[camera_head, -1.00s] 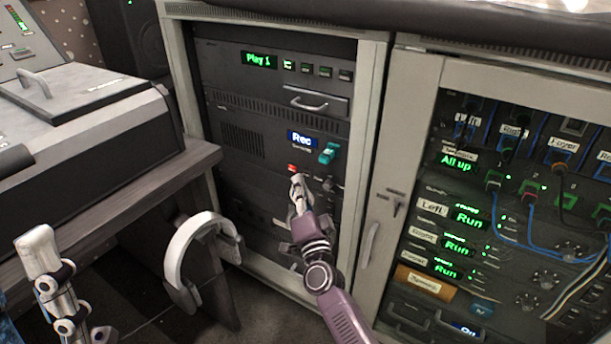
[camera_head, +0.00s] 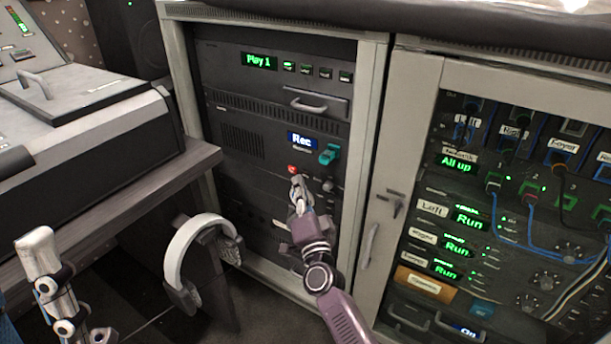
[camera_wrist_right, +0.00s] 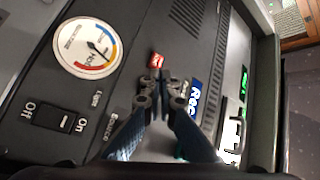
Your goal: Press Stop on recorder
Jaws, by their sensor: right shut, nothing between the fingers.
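The recorder (camera_head: 241,145) is a dark rack panel with a lit blue "Rec" display (camera_head: 302,139). The display also shows in the right wrist view (camera_wrist_right: 195,97). Below it is a small red button (camera_head: 292,168), seen in the right wrist view (camera_wrist_right: 156,60) just beyond the fingertips. My right gripper (camera_head: 296,181) is shut and empty, its tips just below the red button in the head view. I cannot tell whether they touch it. My left gripper (camera_head: 38,245) seems to be at the lower left, partly in view; its jaws are unclear.
A teal switch (camera_head: 330,153) sits right of the red button. A round gauge (camera_wrist_right: 87,47) and an Off/On switch (camera_wrist_right: 66,119) are on a neighbouring panel. White headphones (camera_head: 190,243) hang by the desk (camera_head: 120,200). A patch rack (camera_head: 400,110) with cables stands at right.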

